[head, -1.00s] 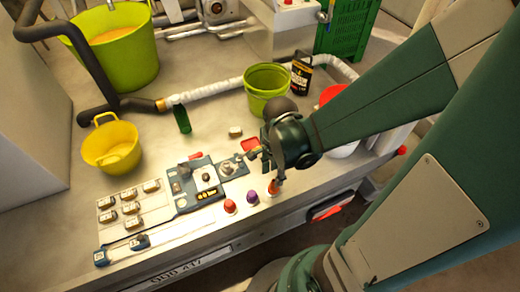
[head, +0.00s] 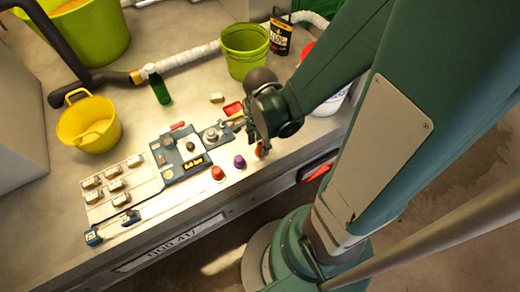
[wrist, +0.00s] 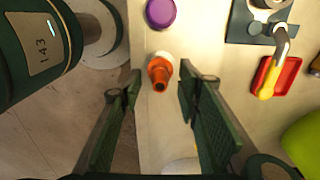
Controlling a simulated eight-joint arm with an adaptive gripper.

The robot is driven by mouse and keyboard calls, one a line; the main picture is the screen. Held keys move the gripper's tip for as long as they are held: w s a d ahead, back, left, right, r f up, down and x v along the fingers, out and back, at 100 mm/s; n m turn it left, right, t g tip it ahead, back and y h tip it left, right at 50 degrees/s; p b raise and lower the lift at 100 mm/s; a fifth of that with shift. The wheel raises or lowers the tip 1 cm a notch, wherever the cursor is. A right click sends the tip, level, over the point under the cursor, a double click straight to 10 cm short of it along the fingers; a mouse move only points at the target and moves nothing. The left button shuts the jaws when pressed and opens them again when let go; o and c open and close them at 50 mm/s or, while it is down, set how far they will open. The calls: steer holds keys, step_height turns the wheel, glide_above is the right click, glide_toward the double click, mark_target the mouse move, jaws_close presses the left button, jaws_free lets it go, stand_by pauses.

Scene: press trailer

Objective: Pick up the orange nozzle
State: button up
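The orange nozzle (wrist: 160,72) stands near the table edge, with a pale base and its tip towards the camera in the wrist view. In the head view the nozzle (head: 260,151) shows only partly, beside and partly behind my gripper (head: 246,126). In the wrist view my gripper (wrist: 160,82) is open, with one dark green finger on each side of the nozzle. There is a gap between each finger and the nozzle. I cannot tell how far the fingertips are above the tabletop.
A purple cap (wrist: 161,13) stands close by, and a red cap (head: 217,173) stands beyond it. A small red tray (wrist: 272,75) with a yellow-handled tool (wrist: 274,68) lies to the right. A grey-blue tool board (head: 184,161) and yellow bucket (head: 92,124) are farther off.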

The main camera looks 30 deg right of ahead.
steer(key=shift+c, duration=0.3)
jaws_close()
steer(key=shift+r, duration=0.15)
steer(key=shift+r+p, duration=1.95)
steer(key=shift+r, duration=2.9)
